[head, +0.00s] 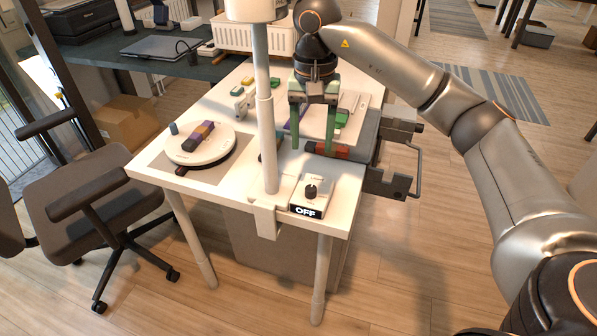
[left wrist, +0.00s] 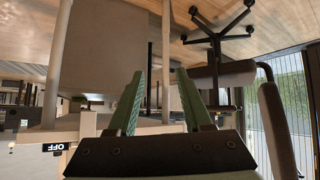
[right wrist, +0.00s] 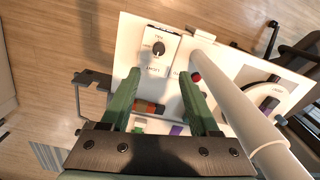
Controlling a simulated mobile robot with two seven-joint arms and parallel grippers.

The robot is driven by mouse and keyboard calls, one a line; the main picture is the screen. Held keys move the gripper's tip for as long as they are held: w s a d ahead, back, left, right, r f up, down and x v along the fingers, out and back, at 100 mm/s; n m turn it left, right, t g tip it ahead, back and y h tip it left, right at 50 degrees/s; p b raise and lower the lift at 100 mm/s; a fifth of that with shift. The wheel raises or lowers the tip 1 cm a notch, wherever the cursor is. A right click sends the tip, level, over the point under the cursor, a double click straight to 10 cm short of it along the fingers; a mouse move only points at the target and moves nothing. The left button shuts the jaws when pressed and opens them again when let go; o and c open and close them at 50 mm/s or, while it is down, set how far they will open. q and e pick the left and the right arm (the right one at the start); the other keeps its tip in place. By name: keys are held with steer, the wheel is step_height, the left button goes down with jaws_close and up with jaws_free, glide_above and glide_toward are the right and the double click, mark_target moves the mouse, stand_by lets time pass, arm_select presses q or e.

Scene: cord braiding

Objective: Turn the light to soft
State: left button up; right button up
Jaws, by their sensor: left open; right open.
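The light's control is a white box with a black round knob (head: 311,191) at the table's front corner, and its front display (head: 306,211) reads OFF. The knob also shows in the right wrist view (right wrist: 159,48), beyond the fingertips; the small dial words are hard to read. The lamp's white pole (head: 265,120) rises beside the box. My right gripper (head: 312,150) is open and empty, above the table behind the box. My left gripper (left wrist: 155,75) is open and empty in the left wrist view, where the OFF display (left wrist: 53,147) shows upside down at the left.
A round white turntable (head: 215,155) with coloured blocks stands left on the white table (head: 345,205). A grey case with a handle (head: 395,160) is at the right edge. A dark chair (head: 90,200) stands at the left. The lamp pole is close left of my right gripper.

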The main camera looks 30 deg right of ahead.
glide_above(311, 188)
step_height(311, 188, down, 5)
steer(key=shift+s+r+b, duration=0.1)
steer(key=shift+r+b, duration=0.05)
steer(key=shift+b, duration=0.3)
arm_select(q)
steer(key=shift+s+a+f+b, duration=0.1)
steer(key=shift+s+f+b, duration=0.1)
steer(key=shift+s+f, duration=0.25)
steer(key=shift+s+f+b, duration=0.15)
steer(key=shift+s+f, duration=0.1)
steer(key=shift+f, duration=0.3)
arm_select(e)
step_height(311, 188, down, 8)
steer(key=shift+r, duration=0.15)
jaws_close()
